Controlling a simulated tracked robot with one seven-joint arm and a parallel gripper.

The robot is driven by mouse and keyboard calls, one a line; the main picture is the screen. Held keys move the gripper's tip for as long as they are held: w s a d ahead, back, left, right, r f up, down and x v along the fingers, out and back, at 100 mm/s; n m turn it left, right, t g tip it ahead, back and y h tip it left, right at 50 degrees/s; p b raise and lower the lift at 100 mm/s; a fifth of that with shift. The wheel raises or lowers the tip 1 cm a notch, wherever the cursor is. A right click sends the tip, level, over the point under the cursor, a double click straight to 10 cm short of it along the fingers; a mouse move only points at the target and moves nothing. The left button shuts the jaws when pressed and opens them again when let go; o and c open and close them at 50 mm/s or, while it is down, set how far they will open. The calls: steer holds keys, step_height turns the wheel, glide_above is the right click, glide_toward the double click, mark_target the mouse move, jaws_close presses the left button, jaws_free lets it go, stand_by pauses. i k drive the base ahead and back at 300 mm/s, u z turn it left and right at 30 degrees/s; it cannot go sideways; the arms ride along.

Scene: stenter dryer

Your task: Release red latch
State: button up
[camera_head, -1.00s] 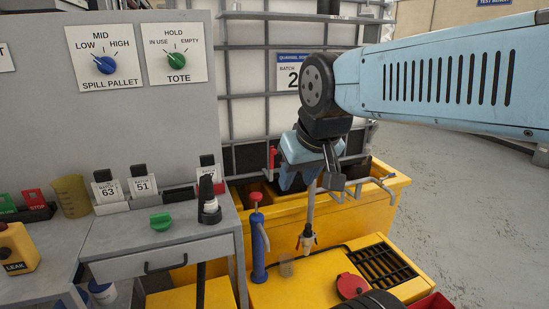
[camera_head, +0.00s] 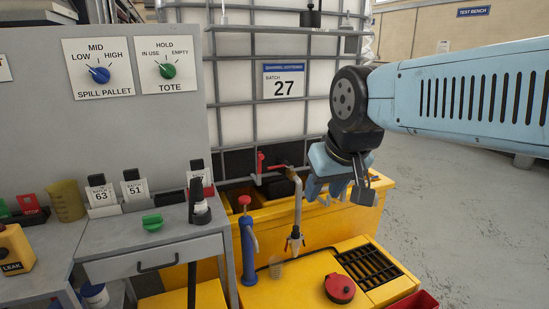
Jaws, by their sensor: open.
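Two small red parts show at the tote's outlet. One is an upright red piece (camera_head: 260,163) on the front of the cage, and the other is a red lever (camera_head: 277,167) lying roughly level beside the outlet pipe (camera_head: 298,200). I cannot tell for certain which is the latch. My gripper (camera_head: 324,196) is to the right of both, pointing down, apart from them and just right of the pipe. The tote (camera_head: 228,117) behind carries a batch 27 label.
A yellow spill pallet (camera_head: 367,220) surrounds the tote's foot. A blue hand pump (camera_head: 247,245) with a red top and a red cap (camera_head: 340,288) stand in front. A grey bench (camera_head: 112,237) with batch cards is at left. Open floor (camera_head: 450,230) lies at right.

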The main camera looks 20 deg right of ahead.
mark_target(260, 156)
steer(key=z, duration=0.9)
steer(key=k, duration=0.85)
steer(key=u, duration=0.65)
steer(key=i, duration=1)
